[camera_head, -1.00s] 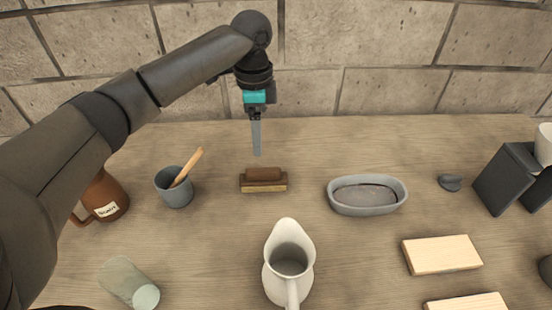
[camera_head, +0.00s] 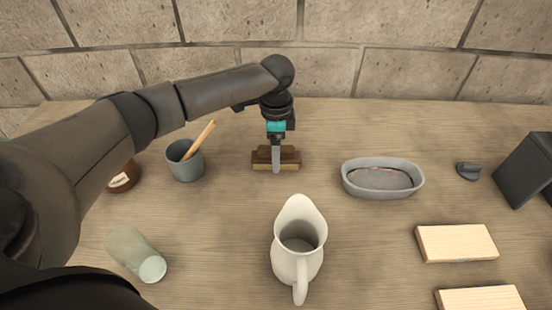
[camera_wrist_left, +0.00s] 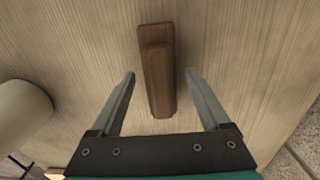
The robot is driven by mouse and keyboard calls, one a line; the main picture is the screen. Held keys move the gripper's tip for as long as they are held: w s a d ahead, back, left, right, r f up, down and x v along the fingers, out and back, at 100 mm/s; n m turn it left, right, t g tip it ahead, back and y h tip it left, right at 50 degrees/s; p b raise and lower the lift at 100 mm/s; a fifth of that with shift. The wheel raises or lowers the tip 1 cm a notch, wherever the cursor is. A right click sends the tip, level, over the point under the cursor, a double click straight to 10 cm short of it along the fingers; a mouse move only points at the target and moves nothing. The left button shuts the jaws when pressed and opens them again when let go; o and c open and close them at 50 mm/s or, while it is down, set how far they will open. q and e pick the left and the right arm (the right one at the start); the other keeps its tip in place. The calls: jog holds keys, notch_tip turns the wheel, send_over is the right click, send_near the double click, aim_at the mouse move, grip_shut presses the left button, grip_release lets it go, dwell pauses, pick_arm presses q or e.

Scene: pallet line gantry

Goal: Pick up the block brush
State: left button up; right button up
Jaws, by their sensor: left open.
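The block brush (camera_head: 290,157) is a small brown wooden block with a narrower grip on top and a paler base. It lies on the table in the middle of the head view. My left gripper (camera_head: 276,170) is low at the brush and partly covers it. In the left wrist view the brush (camera_wrist_left: 158,70) lies between the lines of the two open fingers (camera_wrist_left: 160,80), with clear gaps on both sides and no visible contact. My right gripper is not in view.
A white pitcher (camera_head: 290,262) stands in front of the brush. A grey cup (camera_head: 187,168) with a wooden-handled tool is to its left, and a grey oval dish (camera_head: 382,192) to its right. A glass (camera_head: 128,247) lies at front left. Two pale wooden blocks (camera_head: 456,242) are at right.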

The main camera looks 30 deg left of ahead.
pick_arm(q)
notch_tip(320, 180, down, 2)
jog(key=shift+f, duration=0.1)
grip_shut()
dwell(0.6)
